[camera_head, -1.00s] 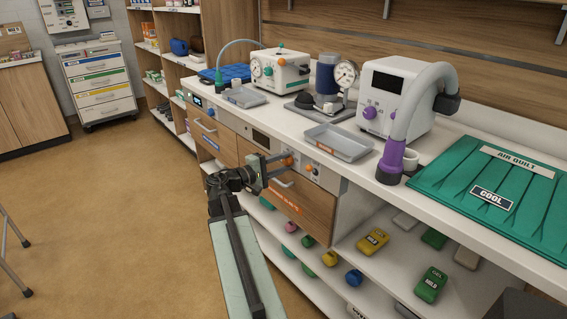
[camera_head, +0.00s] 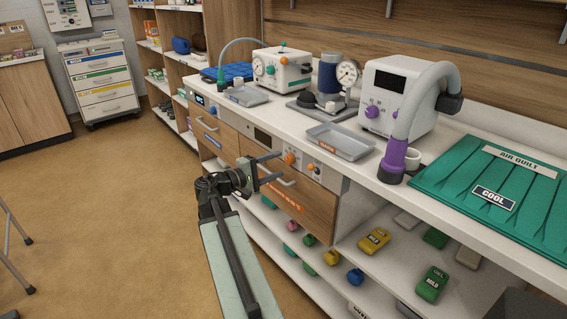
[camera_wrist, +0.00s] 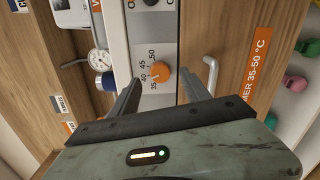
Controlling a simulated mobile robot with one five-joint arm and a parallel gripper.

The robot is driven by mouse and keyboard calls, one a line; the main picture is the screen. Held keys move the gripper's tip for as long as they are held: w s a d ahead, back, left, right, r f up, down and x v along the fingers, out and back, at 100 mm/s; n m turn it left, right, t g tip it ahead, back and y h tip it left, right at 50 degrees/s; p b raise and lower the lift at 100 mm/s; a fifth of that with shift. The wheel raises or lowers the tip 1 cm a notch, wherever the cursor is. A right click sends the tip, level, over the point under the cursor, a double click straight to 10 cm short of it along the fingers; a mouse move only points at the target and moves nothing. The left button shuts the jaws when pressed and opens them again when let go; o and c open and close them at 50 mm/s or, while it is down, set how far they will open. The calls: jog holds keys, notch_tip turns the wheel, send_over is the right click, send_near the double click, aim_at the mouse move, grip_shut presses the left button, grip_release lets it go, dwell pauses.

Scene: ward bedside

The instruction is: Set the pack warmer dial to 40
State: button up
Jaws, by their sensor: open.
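The pack warmer dial is an orange knob (camera_wrist: 160,72) on a grey panel, with a scale of 35, 40, 45 and 50 beside it. Its exact setting is too small to read surely. In the head view the dial (camera_head: 290,158) is on the front below the counter, above a drawer with an orange label. My gripper (camera_head: 282,166) is open and empty just in front of this panel, its fingers apart from the dial. In the wrist view my gripper's two fingers (camera_wrist: 160,95) spread on either side below the dial.
A drawer handle (camera_head: 286,182) sticks out just below. A grey tray (camera_head: 340,141) stands on the counter above.

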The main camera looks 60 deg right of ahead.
jog(key=v, duration=0.3)
jog(key=shift+w+a, duration=0.1)
jog(key=shift+a, duration=0.3)
jog(key=w+a+f+n+t+y, duration=0.1)
jog(key=w+a+f+n+t, duration=0.2)
jog(key=w+a, duration=0.5)
jog(key=w+a+f+t+y, duration=0.2)
jog(key=w+a+f, duration=0.3)
jog(key=a, duration=0.5)
jog(key=a+f+y, duration=0.4)
jog(key=a+f, duration=0.1)
jog(key=a, duration=0.6)
jog(key=a+f+t+y, duration=0.1)
jog(key=a+f+y, duration=0.4)
jog(key=a, duration=0.5)
jog(key=a+f+y, duration=0.4)
jog(key=a+f, duration=0.1)
jog(key=a, duration=0.6)
notch_tip(320, 180, up, 28)
jog(key=m+p, duration=0.1)
jog(key=p, duration=2.6)
jog(key=shift+a+f, duration=0.25)
jog(key=shift+a, duration=0.15)
